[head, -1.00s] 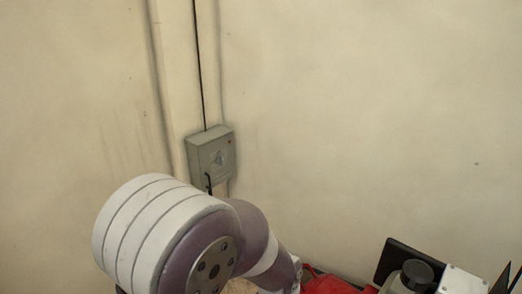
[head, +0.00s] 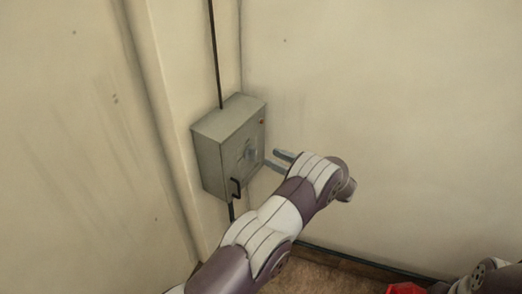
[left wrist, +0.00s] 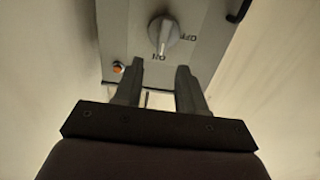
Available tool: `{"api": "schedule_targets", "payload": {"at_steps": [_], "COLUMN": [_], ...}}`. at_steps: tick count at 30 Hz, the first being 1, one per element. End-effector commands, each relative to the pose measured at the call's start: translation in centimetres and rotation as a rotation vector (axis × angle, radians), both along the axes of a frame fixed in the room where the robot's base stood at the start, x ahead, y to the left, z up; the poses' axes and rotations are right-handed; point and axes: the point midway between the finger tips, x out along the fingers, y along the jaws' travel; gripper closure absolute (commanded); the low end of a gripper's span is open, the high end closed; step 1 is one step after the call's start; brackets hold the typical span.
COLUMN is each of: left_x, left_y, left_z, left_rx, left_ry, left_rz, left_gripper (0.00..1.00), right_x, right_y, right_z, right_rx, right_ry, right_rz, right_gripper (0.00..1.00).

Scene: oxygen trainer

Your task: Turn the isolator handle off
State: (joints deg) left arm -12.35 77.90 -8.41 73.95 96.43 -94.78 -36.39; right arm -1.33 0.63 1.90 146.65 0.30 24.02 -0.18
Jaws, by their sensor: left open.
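The isolator is a grey box (head: 222,165) on the wall, with a grey rotary handle (head: 250,153) on its front face. In the left wrist view the handle (left wrist: 163,34) has its narrow end toward the ON label (left wrist: 158,57); the OFF label (left wrist: 188,37) is to its right. Both labels appear upside down. My left gripper (head: 271,159) is open beside the box front. In the left wrist view its two fingers (left wrist: 160,68) are apart with nothing between them, just short of the handle and not around it. My right gripper is not in view.
A small orange-red lamp (left wrist: 118,67) sits near the left finger. A black pull handle (head: 236,188) is on the box edge. A black cable (head: 214,55) runs up from the box. A red object (head: 405,289) shows at the bottom edge. The wall right of the box is bare.

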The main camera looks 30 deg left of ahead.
Motion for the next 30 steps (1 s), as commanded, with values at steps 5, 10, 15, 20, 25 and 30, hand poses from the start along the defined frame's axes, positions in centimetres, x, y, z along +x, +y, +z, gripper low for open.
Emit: {"api": "schedule_targets", "payload": {"at_steps": [5, 10, 15, 20, 25, 30], "left_x": [0.3, 0.5, 0.5, 0.5, 0.5, 0.5], "left_y": [4.1, 6.1, 6.5, 6.5, 6.4, 6.4], "left_z": [0.1, 0.0, 0.0, 0.0, 0.0, -0.1], "left_rx": [0.000, -0.001, 0.000, 0.000, -0.001, -0.002], "left_ry": [-0.001, -0.002, -0.002, -0.002, -0.002, -0.009], "left_rz": [0.001, -0.002, -0.003, -0.003, -0.003, -0.003], "left_gripper": [0.60, 0.60, 0.60, 0.73, 1.00, 1.00], "right_x": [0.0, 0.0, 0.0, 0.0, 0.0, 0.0], "right_y": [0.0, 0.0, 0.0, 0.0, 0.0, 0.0], "right_z": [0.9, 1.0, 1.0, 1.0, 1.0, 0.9], "right_rx": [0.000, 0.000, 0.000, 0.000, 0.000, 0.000], "right_ry": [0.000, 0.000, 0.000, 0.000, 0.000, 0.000], "right_rz": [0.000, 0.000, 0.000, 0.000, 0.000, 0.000], "right_gripper": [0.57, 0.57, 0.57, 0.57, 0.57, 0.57]}}
